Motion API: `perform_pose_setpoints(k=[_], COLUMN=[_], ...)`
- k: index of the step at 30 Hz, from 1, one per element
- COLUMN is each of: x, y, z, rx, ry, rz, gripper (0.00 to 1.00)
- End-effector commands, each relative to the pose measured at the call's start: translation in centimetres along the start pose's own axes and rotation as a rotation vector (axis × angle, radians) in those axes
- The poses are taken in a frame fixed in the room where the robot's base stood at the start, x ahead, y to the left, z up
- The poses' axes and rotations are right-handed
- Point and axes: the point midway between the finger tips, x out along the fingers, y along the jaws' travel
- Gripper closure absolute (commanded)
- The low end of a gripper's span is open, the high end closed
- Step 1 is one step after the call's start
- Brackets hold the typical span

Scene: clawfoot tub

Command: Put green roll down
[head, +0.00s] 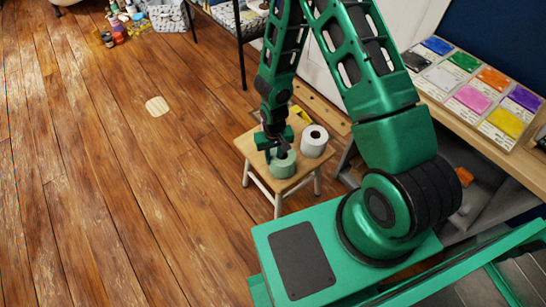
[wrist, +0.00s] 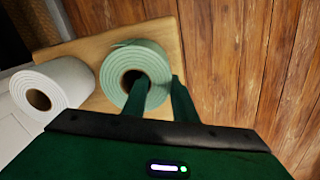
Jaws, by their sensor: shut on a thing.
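The green roll (head: 283,166) is at the front part of a small wooden stool's top (head: 252,148). My gripper (head: 279,152) points down at it and is shut on the wall of the roll. In the wrist view one finger goes into the core of the green roll (wrist: 134,62) and the other is outside its right side. The roll's axis is upright. Whether its underside touches the stool top is hidden.
A desk with colour swatches (head: 468,97) is at the right. Bottles (head: 118,30) and a basket (head: 168,18) are at the back. Open wooden floor lies to the left, with a small pale slatted piece (head: 157,106).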

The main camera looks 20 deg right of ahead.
Motion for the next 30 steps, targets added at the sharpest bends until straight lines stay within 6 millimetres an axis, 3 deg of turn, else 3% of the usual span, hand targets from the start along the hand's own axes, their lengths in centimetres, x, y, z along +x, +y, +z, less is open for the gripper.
perform_pose_setpoints(k=[9, 10, 12, 23, 30], x=[0.2, 0.2, 0.2, -0.1, -2.7], y=[0.0, 0.0, 0.0, 0.0, 0.0], z=[0.0, 0.0, 0.0, 0.0, -0.1], rx=[0.0, 0.0, 0.0, 0.0, 0.0], ry=[0.0, 0.0, 0.0, 0.0, 0.003], rz=[0.0, 0.0, 0.0, 0.0, 0.0], gripper=[1.0, 0.72, 0.56, 0.56, 0.56])
